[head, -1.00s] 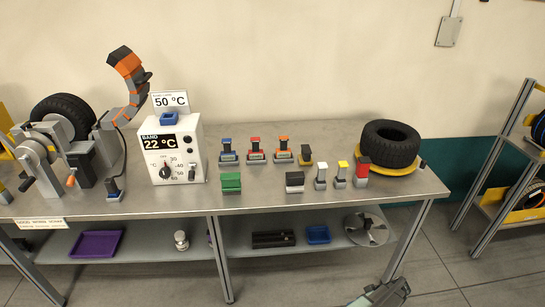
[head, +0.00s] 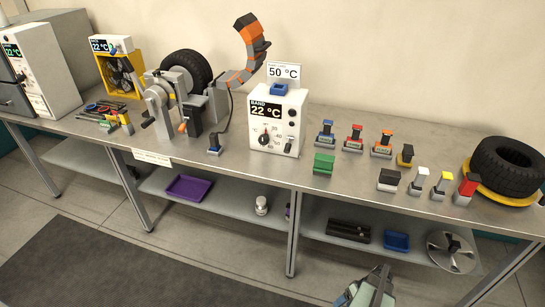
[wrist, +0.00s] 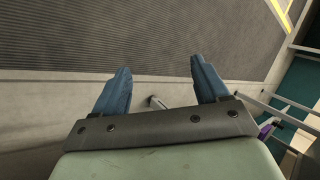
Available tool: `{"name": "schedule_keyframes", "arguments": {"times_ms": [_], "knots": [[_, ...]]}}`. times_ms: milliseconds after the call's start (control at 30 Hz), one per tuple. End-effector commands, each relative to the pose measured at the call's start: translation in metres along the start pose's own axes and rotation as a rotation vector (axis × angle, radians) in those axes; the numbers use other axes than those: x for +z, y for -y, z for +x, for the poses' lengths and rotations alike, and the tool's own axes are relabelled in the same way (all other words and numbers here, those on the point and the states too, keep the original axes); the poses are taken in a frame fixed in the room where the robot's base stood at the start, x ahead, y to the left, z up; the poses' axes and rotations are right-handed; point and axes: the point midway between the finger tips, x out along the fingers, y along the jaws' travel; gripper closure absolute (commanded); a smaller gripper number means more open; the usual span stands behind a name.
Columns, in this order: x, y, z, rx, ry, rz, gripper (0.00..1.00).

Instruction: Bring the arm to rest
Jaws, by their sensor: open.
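My gripper (head: 372,288) shows at the bottom of the head view, in front of the bench and below its top. In the wrist view my gripper (wrist: 160,85) has its two blue fingers wide apart with nothing between them. Beyond the fingers are the floor and a dark ribbed mat (wrist: 150,35). The metal bench (head: 240,172) stands behind my gripper in the head view, and I see no contact between them.
The bench holds a tyre clamp machine (head: 165,110), a white band heater box (head: 278,120), several small coloured blocks and a tyre (head: 508,165) at right. The lower shelf carries a purple tray (head: 187,188) and a blue bin (head: 396,241). Floor in front is open.

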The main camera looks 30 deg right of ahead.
Motion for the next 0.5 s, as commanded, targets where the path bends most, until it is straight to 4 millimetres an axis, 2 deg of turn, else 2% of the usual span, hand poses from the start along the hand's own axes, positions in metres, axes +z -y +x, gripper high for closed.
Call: {"name": "schedule_keyframes", "arguments": {"times_ms": [33, 100, 500], "knots": [[-0.002, 0.014, 0.007, 0.004, 0.029, -0.004, 0.26], [-0.004, 0.029, 0.016, 0.013, 0.065, -0.001, 0.26], [-0.002, 0.109, 0.064, 0.091, 0.255, 0.009, 0.26]]}}
